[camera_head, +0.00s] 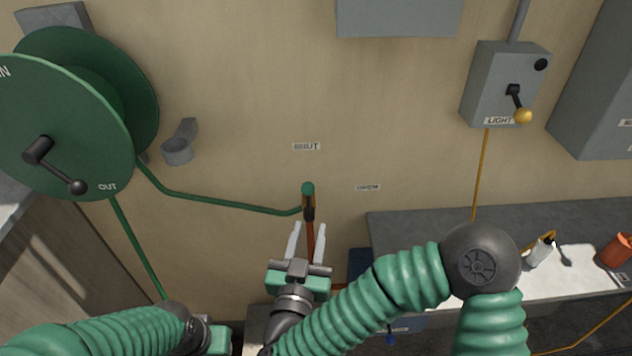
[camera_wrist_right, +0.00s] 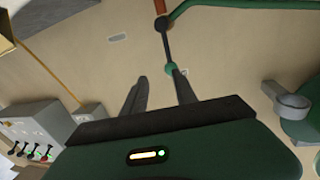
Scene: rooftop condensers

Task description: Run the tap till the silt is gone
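The tap (camera_head: 309,206) is on the wall, with an orange-red pipe below it. Its dark lever (camera_wrist_right: 167,46) ends in a green knob (camera_head: 308,188). The knob points up towards the "SHUT" label (camera_head: 306,147); a second label (camera_head: 367,187), apparently "OPEN", is to the right. My right gripper (camera_head: 306,228) is open and empty in front of the tap. In the wrist view the green knob (camera_wrist_right: 171,68) is just beyond the right-hand fingertip; contact cannot be told. My left gripper (camera_head: 220,340) shows only its body at the bottom edge, its fingers hidden. No water or silt is visible.
A green hose (camera_head: 222,204) runs from the reel (camera_head: 62,128) to the tap. A grey cup holder (camera_head: 178,150) is on the wall. A grey bench (camera_head: 420,226) and a "LIGHT" switch box (camera_head: 502,82) are to the right. The wall around the tap is clear.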

